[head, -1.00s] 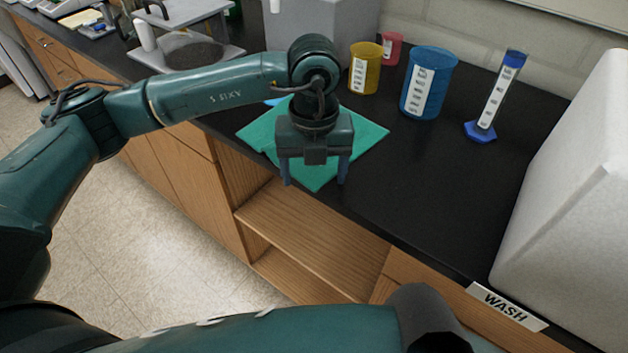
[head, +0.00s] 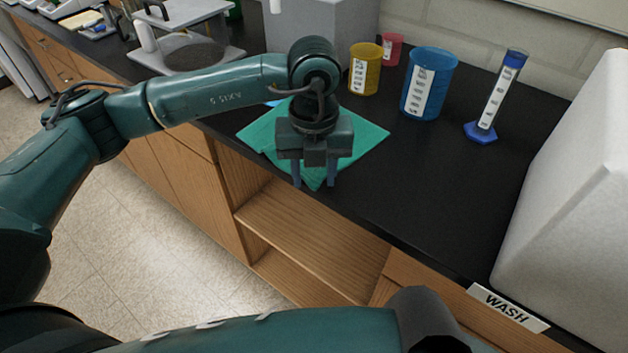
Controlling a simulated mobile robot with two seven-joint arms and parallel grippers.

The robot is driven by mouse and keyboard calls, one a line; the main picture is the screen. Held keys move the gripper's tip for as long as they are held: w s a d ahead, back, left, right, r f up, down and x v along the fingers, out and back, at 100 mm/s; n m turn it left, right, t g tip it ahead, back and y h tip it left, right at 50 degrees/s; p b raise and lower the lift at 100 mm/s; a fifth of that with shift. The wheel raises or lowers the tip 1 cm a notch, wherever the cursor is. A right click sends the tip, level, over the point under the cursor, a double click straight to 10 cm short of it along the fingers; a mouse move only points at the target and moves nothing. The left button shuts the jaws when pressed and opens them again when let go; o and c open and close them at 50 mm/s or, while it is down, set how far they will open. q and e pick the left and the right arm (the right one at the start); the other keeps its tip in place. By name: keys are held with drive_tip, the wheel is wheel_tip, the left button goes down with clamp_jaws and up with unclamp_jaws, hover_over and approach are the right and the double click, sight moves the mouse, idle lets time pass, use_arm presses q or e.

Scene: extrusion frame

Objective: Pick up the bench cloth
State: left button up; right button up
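The bench cloth (head: 363,137) is a green-teal sheet lying on the black bench top, with its near corner at the front edge. My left gripper (head: 314,183) points down over the near part of the cloth. Its two fingers stand apart, one on each side of the cloth's near corner, and the cloth shows between them. Whether the fingertips touch the cloth is not clear. The gripper body hides the middle of the cloth. My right gripper is out of view; only part of my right arm shows at the bottom.
A yellow beaker (head: 364,70), a red beaker (head: 391,48), a blue beaker (head: 428,84) and a blue-based cylinder (head: 490,100) stand behind and right of the cloth. A white box (head: 575,190) stands at right. Open shelves (head: 310,240) lie below the front edge.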

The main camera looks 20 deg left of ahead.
use_arm(q)
drive_tip(key=shift+f, duration=0.1)
drive_tip(key=shift+c, duration=1.1)
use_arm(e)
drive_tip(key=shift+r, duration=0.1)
use_arm(q)
drive_tip(key=c, duration=0.4)
